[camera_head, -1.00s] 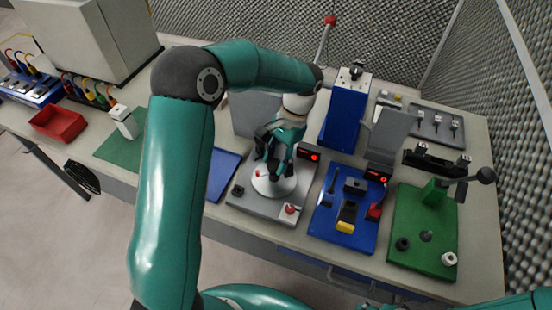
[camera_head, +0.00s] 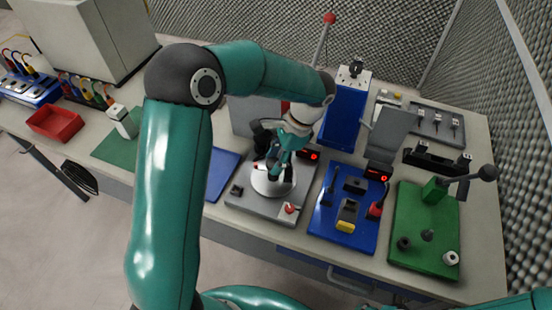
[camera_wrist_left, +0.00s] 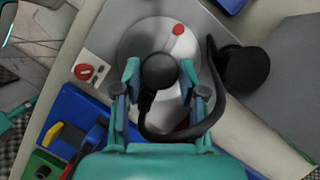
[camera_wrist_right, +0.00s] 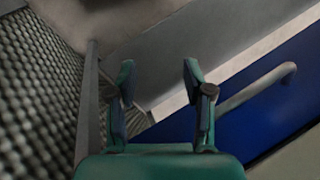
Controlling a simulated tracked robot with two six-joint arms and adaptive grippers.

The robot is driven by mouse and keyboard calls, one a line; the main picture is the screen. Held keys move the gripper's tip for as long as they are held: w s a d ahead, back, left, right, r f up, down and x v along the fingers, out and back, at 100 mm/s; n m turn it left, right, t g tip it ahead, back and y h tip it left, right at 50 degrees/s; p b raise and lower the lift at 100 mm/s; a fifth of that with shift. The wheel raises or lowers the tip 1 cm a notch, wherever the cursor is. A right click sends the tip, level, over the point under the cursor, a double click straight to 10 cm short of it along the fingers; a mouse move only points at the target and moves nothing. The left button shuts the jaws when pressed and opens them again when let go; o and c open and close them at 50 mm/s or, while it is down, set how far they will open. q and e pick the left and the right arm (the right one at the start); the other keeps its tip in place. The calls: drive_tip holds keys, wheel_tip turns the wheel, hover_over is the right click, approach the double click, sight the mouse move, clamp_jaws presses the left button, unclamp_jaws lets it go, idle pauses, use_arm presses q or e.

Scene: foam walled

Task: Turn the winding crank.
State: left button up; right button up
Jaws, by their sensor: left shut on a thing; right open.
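The winding crank's pale round disc (camera_head: 270,187) sits on a grey base plate (camera_head: 250,203), with a red dot near its rim. In the left wrist view the disc (camera_wrist_left: 140,42) lies under a round black knob (camera_wrist_left: 160,71). My left gripper (camera_head: 273,166) reaches down over the disc; in its wrist view its fingers (camera_wrist_left: 160,78) are on both sides of the knob, shut on it. A dark arm below the knob is partly hidden. My right gripper (camera_wrist_right: 157,80) is open and empty, away from the crank, in front of a blue panel with a handle.
Right of the crank is a blue board (camera_head: 328,222) with switches, then a green board (camera_head: 410,250) with a black-knobbed lever (camera_head: 487,173). A red button (camera_head: 290,208) sits on the crank's plate. A blue mat (camera_head: 221,172) is left. Foam walls close the back and right.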

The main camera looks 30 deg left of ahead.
use_arm(q)
drive_tip(key=shift+m+t+y+b, duration=0.55)
drive_tip(key=shift+m+t, duration=0.25)
drive_tip(key=shift+m, duration=1.4)
drive_tip(key=shift+s+d+m+t+y, duration=0.1)
drive_tip(key=shift+m+t+y, duration=0.35)
drive_tip(key=shift+m, duration=1.45)
drive_tip(key=shift+s+m+t+b, duration=0.15)
drive_tip(key=shift+m+t+b, duration=0.2)
drive_tip(key=shift+m+t, duration=0.95)
drive_tip(key=shift+s+m+h, duration=0.1)
drive_tip(key=shift+m+h, duration=0.2)
drive_tip(key=shift+m, duration=1.8)
drive_tip(key=shift+s+r+m+t+h+p, duration=0.1)
drive_tip(key=shift+m+t+h+p, duration=0.4)
drive_tip(key=shift+m, duration=0.9)
drive_tip(key=shift+m+t+p, duration=0.35)
drive_tip(key=shift+m, duration=0.85)
drive_tip(key=shift+s+a+m+t+h+p, duration=0.1)
drive_tip(key=shift+a+m+t+h+p, duration=0.2)
drive_tip(key=shift+m+p, duration=0.4)
drive_tip(key=shift+s+d+m+t+h+p, duration=0.1)
drive_tip(key=shift+m+h+p, duration=0.3)
drive_tip(key=shift+m, duration=0.6)
drive_tip(key=shift+a+m+h+p, duration=0.1)
drive_tip(key=shift+m+h+p, duration=0.5)
drive_tip(key=shift+m+p, duration=0.5)
drive_tip(key=shift+m, duration=0.4)
